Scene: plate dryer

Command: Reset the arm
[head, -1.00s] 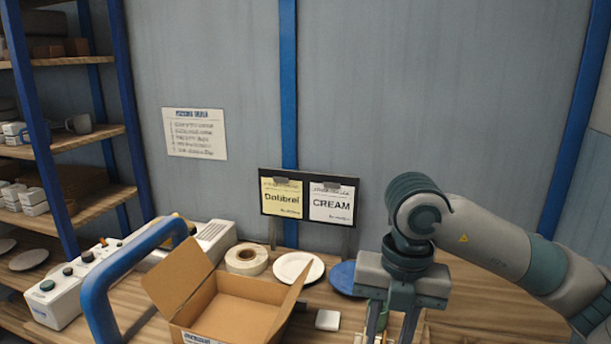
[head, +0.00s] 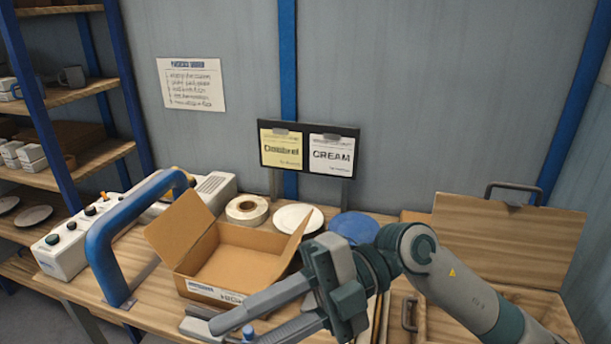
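My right arm comes in from the right. Its gripper (head: 262,318) points to the lower left, in front of the cardboard box. Its two long grey fingers are spread apart, with nothing seen held between them. My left gripper is not in the head view. The open cardboard box (head: 245,262) stands empty on the wooden table (head: 150,322). A white plate (head: 290,216) and a blue plate (head: 352,227) lie behind it. The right arm hides part of the table's right side.
A blue handle frame (head: 103,250) and a white control unit (head: 75,238) stand at the left. A tape roll (head: 236,214) lies behind the box. A wooden case (head: 510,240) with a raised lid stands at the right. A sign stand (head: 308,150) and the wall are behind.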

